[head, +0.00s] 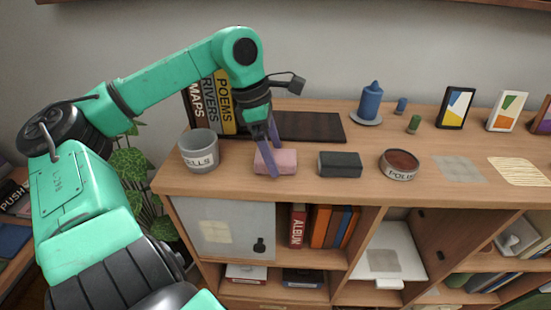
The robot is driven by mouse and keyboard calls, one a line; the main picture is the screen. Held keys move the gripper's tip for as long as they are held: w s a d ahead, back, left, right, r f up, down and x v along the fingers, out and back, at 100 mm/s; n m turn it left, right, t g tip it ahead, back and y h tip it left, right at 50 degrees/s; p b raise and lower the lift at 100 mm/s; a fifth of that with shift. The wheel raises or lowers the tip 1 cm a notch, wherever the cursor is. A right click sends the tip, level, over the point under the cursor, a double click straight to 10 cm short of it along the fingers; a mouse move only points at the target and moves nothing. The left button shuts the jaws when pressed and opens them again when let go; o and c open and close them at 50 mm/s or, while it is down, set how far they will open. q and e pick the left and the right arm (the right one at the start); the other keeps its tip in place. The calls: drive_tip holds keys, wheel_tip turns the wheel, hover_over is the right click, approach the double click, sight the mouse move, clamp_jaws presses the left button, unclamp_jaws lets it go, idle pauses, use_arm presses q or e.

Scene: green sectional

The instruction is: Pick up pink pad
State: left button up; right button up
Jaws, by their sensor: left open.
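The pink pad (284,161) is a small block lying on the wooden cabinet top, near its front edge. My left gripper (269,160) reaches down over it from above, with its purple fingers spread apart. One finger passes in front of the pad's left part and the other shows at its back. The gripper is open, and I cannot tell whether the fingers touch the pad. My right gripper is not in view.
A grey pot (199,153) stands left of the pad, and a dark grey block (340,165) lies close on its right. A round tin (398,166) is farther right. Upright books (222,105) and a dark flat panel (312,127) are behind.

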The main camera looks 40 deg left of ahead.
use_arm(q)
drive_tip(key=shift+f+b, duration=0.25)
drive_tip(key=shift+b, duration=0.05)
idle(0.4)
drive_tip(key=c, duration=1.4)
